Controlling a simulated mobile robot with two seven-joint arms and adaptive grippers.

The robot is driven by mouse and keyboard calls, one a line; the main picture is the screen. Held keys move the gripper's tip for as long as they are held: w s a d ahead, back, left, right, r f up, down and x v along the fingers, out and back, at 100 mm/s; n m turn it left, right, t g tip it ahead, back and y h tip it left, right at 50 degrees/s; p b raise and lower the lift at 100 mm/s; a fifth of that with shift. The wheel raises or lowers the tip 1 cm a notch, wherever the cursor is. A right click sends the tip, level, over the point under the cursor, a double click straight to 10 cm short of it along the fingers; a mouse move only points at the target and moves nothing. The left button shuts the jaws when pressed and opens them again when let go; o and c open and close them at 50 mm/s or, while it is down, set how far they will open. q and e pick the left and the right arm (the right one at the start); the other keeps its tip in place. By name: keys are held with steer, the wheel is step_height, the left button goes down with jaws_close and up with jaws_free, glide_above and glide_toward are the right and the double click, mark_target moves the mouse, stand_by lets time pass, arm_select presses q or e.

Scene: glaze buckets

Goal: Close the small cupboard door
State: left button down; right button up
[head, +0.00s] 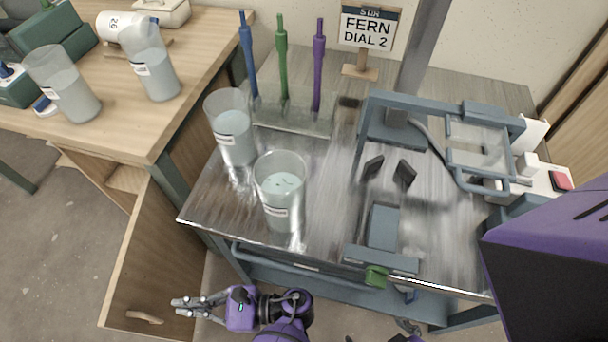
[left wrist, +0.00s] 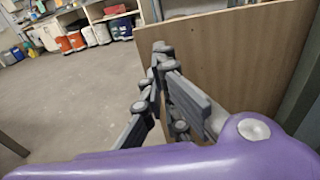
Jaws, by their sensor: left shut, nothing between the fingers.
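The small cupboard door (head: 150,255) is a light wood panel that stands open below the wooden bench at the left. Its pale curved handle (head: 145,317) is near its lower edge. The cupboard opening (head: 125,180) shows partly above and left of the door. My left gripper (head: 180,306) is shut and empty, its fingertips overlapping the door's lower right part in the head view, right of the handle. In the left wrist view the door (left wrist: 222,58) fills the right behind my fingers (left wrist: 158,58). I cannot tell whether they touch it. My right gripper is not in view.
A metal-topped table (head: 335,190) stands right of the door, with buckets (head: 279,190), a stirrer rack (head: 292,115) and a grey frame (head: 440,105). The wooden bench (head: 140,120) carries more buckets. Bare floor (head: 50,240) lies left of the door.

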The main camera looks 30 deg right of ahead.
arm_select(q)
glide_toward(117, 300)
steer(key=x, duration=0.7)
steer(key=shift+d, duration=0.1)
stand_by(0.4)
